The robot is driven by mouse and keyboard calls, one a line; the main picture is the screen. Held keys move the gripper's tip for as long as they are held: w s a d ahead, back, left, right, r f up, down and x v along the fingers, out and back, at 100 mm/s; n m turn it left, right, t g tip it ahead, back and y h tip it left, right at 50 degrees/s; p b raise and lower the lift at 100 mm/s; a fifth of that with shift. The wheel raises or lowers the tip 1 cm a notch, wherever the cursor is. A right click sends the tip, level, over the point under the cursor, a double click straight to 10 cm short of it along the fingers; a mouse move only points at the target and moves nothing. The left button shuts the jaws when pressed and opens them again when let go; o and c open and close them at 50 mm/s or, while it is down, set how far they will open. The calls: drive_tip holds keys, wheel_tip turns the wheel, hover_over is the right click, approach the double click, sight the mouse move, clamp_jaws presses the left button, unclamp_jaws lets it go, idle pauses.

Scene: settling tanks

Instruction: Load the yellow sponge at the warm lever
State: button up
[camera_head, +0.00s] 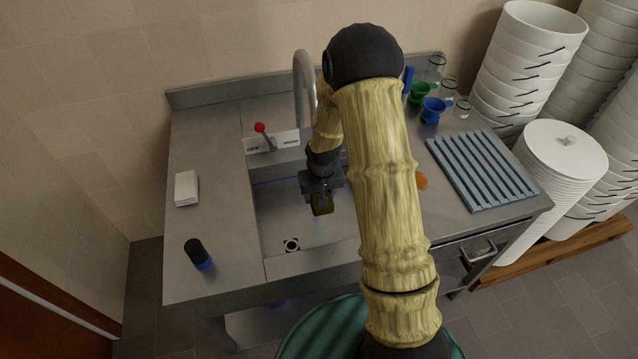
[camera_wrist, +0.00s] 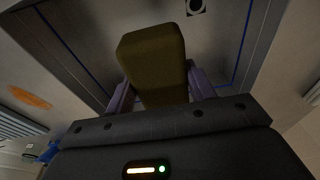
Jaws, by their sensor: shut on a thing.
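My gripper (camera_head: 321,184) hangs over the steel sink basin (camera_head: 285,215) and is shut on the yellow sponge (camera_head: 322,205), which looks dark olive in the shade. In the wrist view the sponge (camera_wrist: 152,62) is a block held between the two fingers of my gripper (camera_wrist: 158,95), its far end sticking out toward the basin floor. The lever (camera_head: 265,136) has a red ball on top and stands on a pale panel (camera_head: 286,140) behind the basin. The panel's left label reads OFF; its right label is too small to read. The lever leans left, toward OFF.
A curved tap (camera_head: 299,75) rises behind the basin. A white block (camera_head: 186,188) and a dark blue-based cylinder (camera_head: 199,254) stand on the left counter. On the right are a ribbed rack (camera_head: 480,170), an orange item (camera_head: 421,181), a green cup (camera_head: 420,92) and a blue cup (camera_head: 432,110).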

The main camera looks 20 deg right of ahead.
sight(321, 209)
drive_tip(key=shift+s+a+b, duration=0.15)
drive_tip(key=shift+s, duration=0.55)
drive_tip(key=shift+s+a+b, duration=0.15)
drive_tip(key=shift+s, duration=0.55)
idle(0.6)
drive_tip(key=shift+s+a+r+p, duration=0.2)
drive_tip(key=shift+s+r+p, duration=0.1)
drive_tip(key=shift+s+r, duration=0.45)
drive_tip(key=shift+s+a+r+p, duration=0.15)
drive_tip(key=shift+s+r+p, duration=0.1)
drive_tip(key=shift+s+r, duration=0.5)
drive_tip(key=shift+s+a+r+p, duration=0.25)
drive_tip(key=shift+s+r, duration=0.3)
drive_tip(key=shift+s, duration=0.4)
drive_tip(key=shift+f, duration=0.1)
drive_tip(key=w+d+f, duration=0.1)
drive_tip(key=w+f, duration=0.3)
drive_tip(key=f, duration=0.7)
drive_tip(key=shift+w+d+f, duration=0.15)
drive_tip(key=shift+w+d, duration=0.15)
drive_tip(key=shift+w, duration=0.1)
